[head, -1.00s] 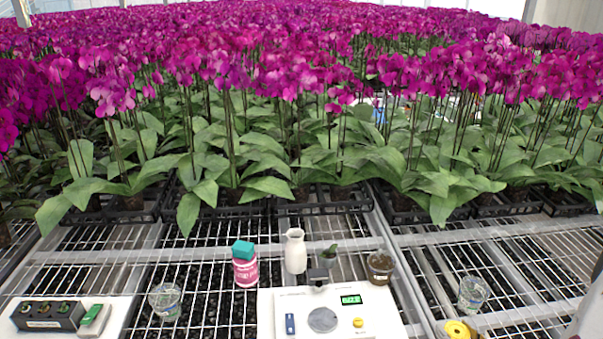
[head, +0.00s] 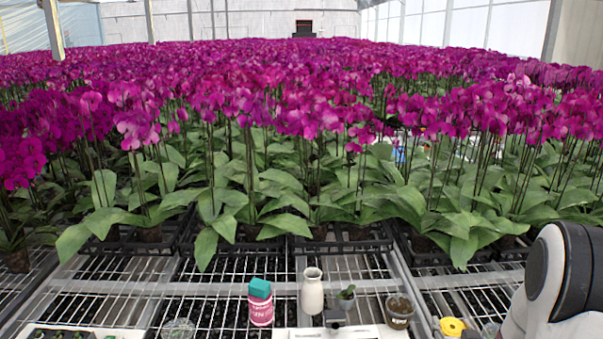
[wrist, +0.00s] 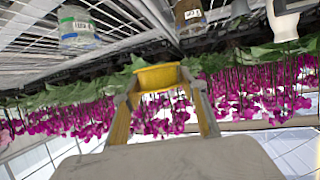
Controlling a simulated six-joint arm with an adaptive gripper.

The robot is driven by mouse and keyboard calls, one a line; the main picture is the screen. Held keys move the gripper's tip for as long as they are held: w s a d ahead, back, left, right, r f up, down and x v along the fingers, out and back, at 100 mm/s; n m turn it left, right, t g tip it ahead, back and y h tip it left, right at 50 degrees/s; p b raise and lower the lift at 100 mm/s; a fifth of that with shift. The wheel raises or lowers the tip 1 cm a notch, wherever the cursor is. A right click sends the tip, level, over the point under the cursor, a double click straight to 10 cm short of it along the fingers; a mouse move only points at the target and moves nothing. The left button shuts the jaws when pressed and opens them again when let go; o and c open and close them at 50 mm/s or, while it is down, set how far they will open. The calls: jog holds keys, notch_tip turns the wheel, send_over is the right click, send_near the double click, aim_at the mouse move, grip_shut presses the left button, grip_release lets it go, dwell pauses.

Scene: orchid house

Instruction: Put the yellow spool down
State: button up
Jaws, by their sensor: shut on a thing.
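The yellow spool (head: 452,326) shows at the bottom edge of the head view, right of the brown pot, with its lower part cut off. In the wrist view, which is upside down, the yellow spool (wrist: 158,77) sits between the two fingertips of my gripper (wrist: 160,88). The fingers are shut on its sides. My arm stands at the right of the head view. The frames do not show clearly how far the spool is above the bench.
A clear glass (wrist: 78,30) is near the gripper. Orchids (head: 300,200) in black trays fill the back.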

jog(key=w+a+r+n+y, duration=0.1)
jog(key=a+r, duration=0.2)
jog(key=a, duration=0.4)
jog(key=w+a+r+n+y, duration=0.1)
jog(key=w+a+r, duration=0.1)
jog(key=a, duration=0.5)
jog(key=w+a+r+y, duration=0.1)
jog(key=w+a+r, duration=0.1)
jog(key=a+r, duration=0.2)
jog(key=a, duration=0.3)
jog(key=shift+w+r+n+t, duration=0.15)
jog(key=shift+w+n+t, duration=0.15)
jog(key=shift+n, duration=0.1)
jog(key=d+f+m+h, duration=0.3)
jog(key=d+f, duration=0.1)
jog(key=f, duration=0.9)
jog(key=s+d+f+m+g+h, duration=0.1)
jog(key=d+m+g+h, duration=0.1)
jog(key=d, duration=0.6)
jog(key=shift+s+m+h, duration=0.2)
jog(key=shift+m+h, duration=0.7)
jog(key=shift+h, duration=0.3)
